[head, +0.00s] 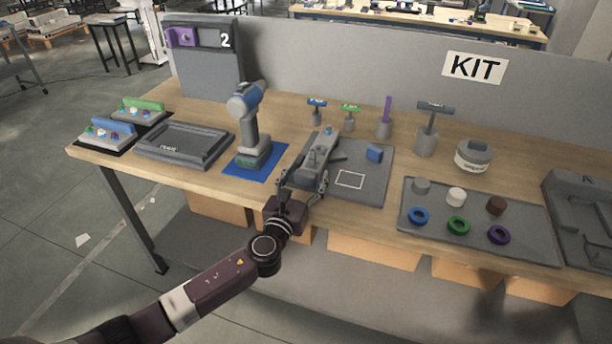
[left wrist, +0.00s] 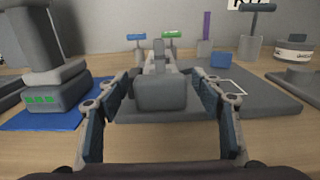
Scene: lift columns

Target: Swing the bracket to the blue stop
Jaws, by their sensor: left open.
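The grey bracket (head: 319,150) lies on a dark grey base plate (head: 380,188), with a small upright post on it. Its blocky near end (left wrist: 160,94) faces my left wrist camera. The blue stop (head: 374,152) is a small block on the plate, right of the bracket and apart from it; it also shows in the left wrist view (left wrist: 221,60). My left gripper (head: 305,178) is open at the table's front side. Its two fingers stand on either side of the bracket's near end, with visible gaps in the left wrist view (left wrist: 162,98). My right gripper is not in view.
A grey-blue tool (head: 251,125) stands on a blue mat (head: 235,169) left of the plate. Several handled tools stand behind the plate. A tray (head: 530,241) with rings and pegs is at the right. A white outlined square (head: 350,180) marks bare plate.

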